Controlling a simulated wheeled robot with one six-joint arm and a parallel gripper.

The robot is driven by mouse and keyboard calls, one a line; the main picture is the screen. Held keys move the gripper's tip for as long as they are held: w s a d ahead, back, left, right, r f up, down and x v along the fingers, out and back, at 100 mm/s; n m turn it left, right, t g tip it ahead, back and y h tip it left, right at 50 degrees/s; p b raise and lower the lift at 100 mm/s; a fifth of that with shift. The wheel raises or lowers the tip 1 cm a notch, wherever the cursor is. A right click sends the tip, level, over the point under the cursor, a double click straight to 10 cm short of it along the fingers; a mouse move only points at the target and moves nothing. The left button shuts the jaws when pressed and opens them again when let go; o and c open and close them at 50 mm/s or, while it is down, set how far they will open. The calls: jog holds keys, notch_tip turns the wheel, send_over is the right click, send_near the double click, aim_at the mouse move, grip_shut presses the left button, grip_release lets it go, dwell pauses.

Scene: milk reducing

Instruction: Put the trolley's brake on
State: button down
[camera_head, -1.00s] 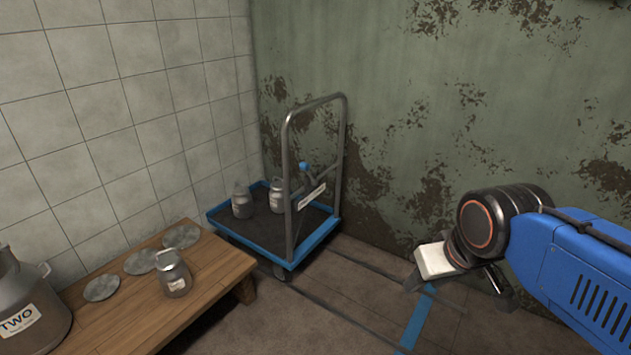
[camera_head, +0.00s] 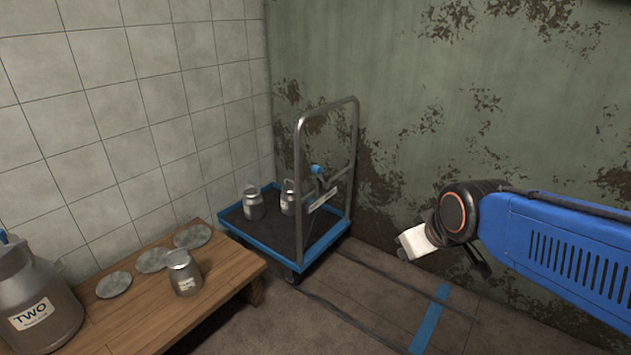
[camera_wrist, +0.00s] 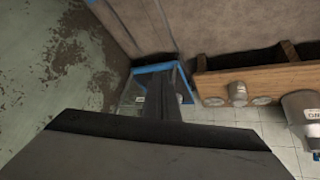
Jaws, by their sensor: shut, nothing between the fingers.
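The trolley (camera_head: 262,247) stands in the corner, with a blue-edged dark deck and a grey metal push handle (camera_head: 299,190). A lever with a blue knob (camera_head: 316,170) sits on the handle side beside a white label plate (camera_head: 323,200); I take it for the brake, but cannot read the label. Two small metal cans (camera_head: 253,204) stand on the deck. My gripper (camera_head: 412,243) is at the right, well apart from the trolley and shut with nothing in it. In the wrist view the trolley (camera_wrist: 152,69) is partly hidden behind my gripper (camera_wrist: 172,75).
A wooden bench (camera_head: 224,262) stands at the left, with a small can (camera_head: 184,274), several round lids (camera_head: 193,237) and a large can marked TWO (camera_head: 38,303). A blue floor strip (camera_head: 430,318) lies at the right. Open floor lies between the bench and my arm.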

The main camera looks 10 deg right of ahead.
jog(key=w+a+f+n+t, duration=0.1)
jog(key=w+a+n+t, duration=0.15)
jog(key=w, duration=0.55)
jog(key=w+a+f+n+t+y, duration=0.1)
jog(key=w+a+n, duration=0.15)
jog(key=w, duration=0.65)
jog(key=w+a+f+n+t, duration=0.15)
jog(key=w+n, duration=0.25)
jog(key=w, duration=0.4)
jog(key=w+a+f+n+t+y, duration=0.1)
jog(key=w+a+f+n+t, duration=0.7)
jog(key=w+n, duration=0.1)
jog(key=shift+w+a+n, duration=0.3)
jog(key=shift+w+n, duration=0.1)
jog(key=shift+w, duration=0.45)
jog(key=shift+f, duration=0.1)
